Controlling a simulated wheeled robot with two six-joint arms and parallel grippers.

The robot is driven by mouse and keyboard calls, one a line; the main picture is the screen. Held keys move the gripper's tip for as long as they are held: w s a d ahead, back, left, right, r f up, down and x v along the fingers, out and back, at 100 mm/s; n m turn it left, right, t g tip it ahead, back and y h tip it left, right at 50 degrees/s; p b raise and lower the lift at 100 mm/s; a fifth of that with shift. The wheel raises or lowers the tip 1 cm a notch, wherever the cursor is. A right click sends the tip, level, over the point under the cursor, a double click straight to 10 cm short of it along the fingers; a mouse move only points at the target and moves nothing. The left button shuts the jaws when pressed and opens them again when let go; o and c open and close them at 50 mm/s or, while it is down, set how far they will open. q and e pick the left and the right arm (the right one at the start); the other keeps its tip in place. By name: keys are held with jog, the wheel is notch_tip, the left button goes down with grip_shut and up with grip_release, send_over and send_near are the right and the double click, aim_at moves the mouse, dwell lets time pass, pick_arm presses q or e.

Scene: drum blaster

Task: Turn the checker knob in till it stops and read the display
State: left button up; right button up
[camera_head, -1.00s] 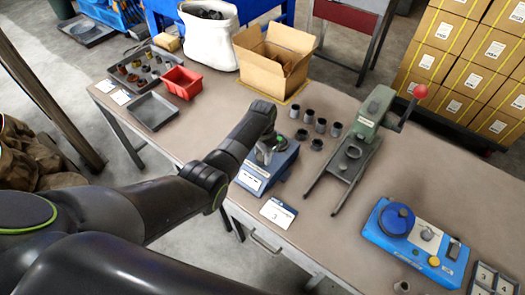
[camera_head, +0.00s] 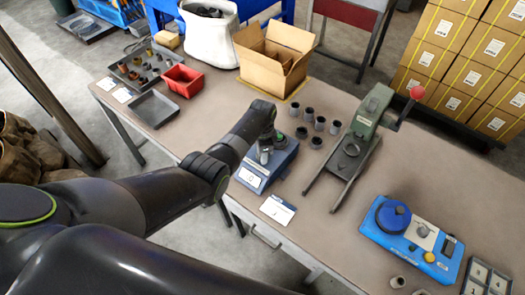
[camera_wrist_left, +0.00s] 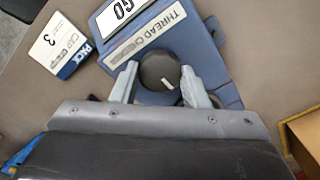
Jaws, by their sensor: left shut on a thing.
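The blue thread checker (camera_head: 283,163) stands on the bench near its front edge. My left gripper (camera_head: 265,150) is over it, coming from the left. In the left wrist view, my left gripper (camera_wrist_left: 159,82) is shut on the dark round knob (camera_wrist_left: 158,68), one grey finger on each side. The knob has a short white pointer mark. The checker's label (camera_wrist_left: 145,33) reads "THREAD" and a further word I cannot fully make out. The display (camera_wrist_left: 124,10) reads "GO", its top cut off by the frame edge. My right gripper is not in view.
A card (camera_wrist_left: 62,45) marked 3 lies beside the checker. Several dark caps (camera_head: 319,123) stand behind it. A green press (camera_head: 367,118) with a red-knobbed lever is to the right, then a blue device (camera_head: 400,232). A cardboard box (camera_head: 262,68) stands behind.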

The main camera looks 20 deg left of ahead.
pick_arm(q)
jog(key=o, duration=1)
jog(key=shift+r, duration=0.1)
jog(key=shift+r, duration=0.25)
notch_tip(320, 180, up, 17)
jog(key=shift+f+b, duration=0.1)
jog(key=shift+b, duration=0.45)
